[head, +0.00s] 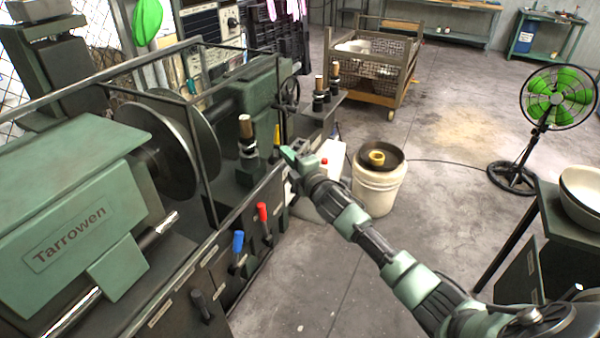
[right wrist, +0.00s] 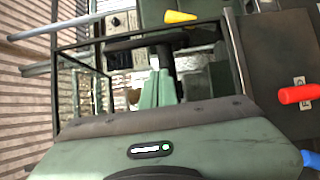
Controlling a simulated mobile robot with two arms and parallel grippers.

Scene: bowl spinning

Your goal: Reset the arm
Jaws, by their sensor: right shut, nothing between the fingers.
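My right arm reaches in from the lower right in the head view. Its green gripper (head: 290,157) is beside the front of the green lathe (head: 75,215), above and to the right of the red-handled lever (head: 262,212) and the blue-handled lever (head: 238,242). The right gripper's fingers (right wrist: 157,88) also show in the right wrist view, close together and empty. There the red handle (right wrist: 298,94) and the blue handle (right wrist: 310,158) are at the right edge, apart from the fingers. My left gripper is not in view.
A white bucket (head: 378,190) and a white jug (head: 333,158) stand on the floor behind my right arm. White bowls (head: 582,192) sit on a dark table at the right. A green fan (head: 555,100) and a wheeled cart (head: 370,70) stand farther back. The middle floor is open.

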